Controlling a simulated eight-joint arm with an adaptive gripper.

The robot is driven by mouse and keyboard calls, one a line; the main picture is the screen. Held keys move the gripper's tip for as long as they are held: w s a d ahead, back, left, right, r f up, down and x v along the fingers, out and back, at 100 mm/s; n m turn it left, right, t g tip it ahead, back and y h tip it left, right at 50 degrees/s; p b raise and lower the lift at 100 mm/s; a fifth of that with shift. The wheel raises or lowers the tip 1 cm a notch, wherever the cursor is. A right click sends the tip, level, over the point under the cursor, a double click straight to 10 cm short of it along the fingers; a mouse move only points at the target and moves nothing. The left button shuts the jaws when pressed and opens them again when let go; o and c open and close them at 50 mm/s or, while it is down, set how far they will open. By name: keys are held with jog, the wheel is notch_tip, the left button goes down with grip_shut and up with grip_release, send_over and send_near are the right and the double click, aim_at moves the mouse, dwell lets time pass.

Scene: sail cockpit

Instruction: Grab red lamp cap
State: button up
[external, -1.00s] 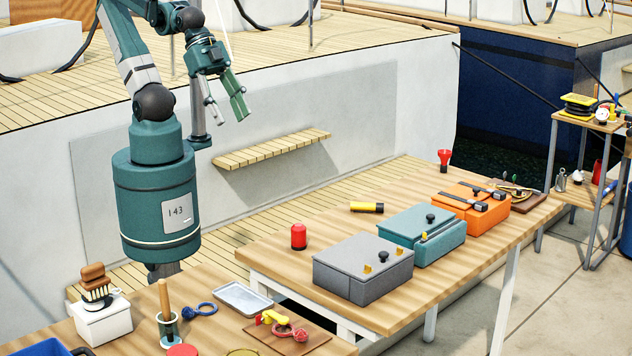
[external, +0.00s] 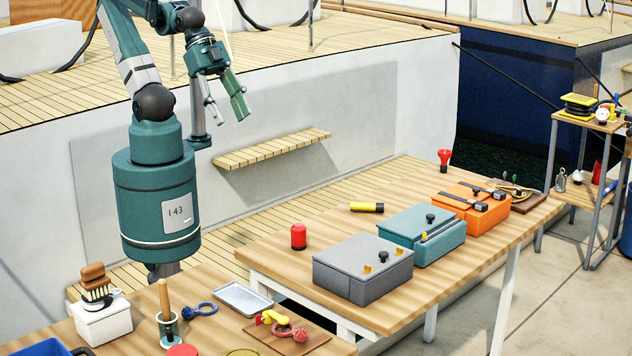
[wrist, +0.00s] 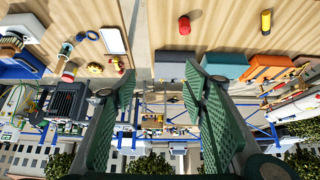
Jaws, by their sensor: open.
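A red cap-like cylinder with a dark base (external: 298,237) stands upright near the left end of the long wooden table (external: 300,270), behind the grey box. The same red cylinder shows near the top of the wrist view (wrist: 184,25). A second red piece, a red lamp-like thing with a flared top (external: 445,157), stands at the table's far edge. My gripper (external: 228,110) is open and empty, high above and left of the table, well apart from both. Its spread fingers also show in the wrist view (wrist: 150,88).
A grey box (external: 362,275), a teal box (external: 418,248) and an orange box (external: 470,215) line the table's front. A yellow-black torch (external: 367,207) lies behind them. A nearer table holds a metal tray (external: 243,298) and a white box (external: 103,325). Free wood surrounds the red cylinder.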

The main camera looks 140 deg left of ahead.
jog(key=shift+w, duration=0.1)
jog(key=n+g+b, duration=0.4)
jog(key=n+g, duration=0.3)
jog(key=n, duration=0.6)
send_over(298, 224)
jog(key=f, duration=2.5)
jog(key=shift+d+f, duration=0.2)
jog(key=shift+f, duration=0.05)
jog(key=shift+a+f, duration=0.2)
jog(key=shift+f, duration=0.55)
jog(key=shift+w+f, duration=0.1)
jog(key=shift+f, duration=1.2)
jog(key=shift+f, duration=0.15)
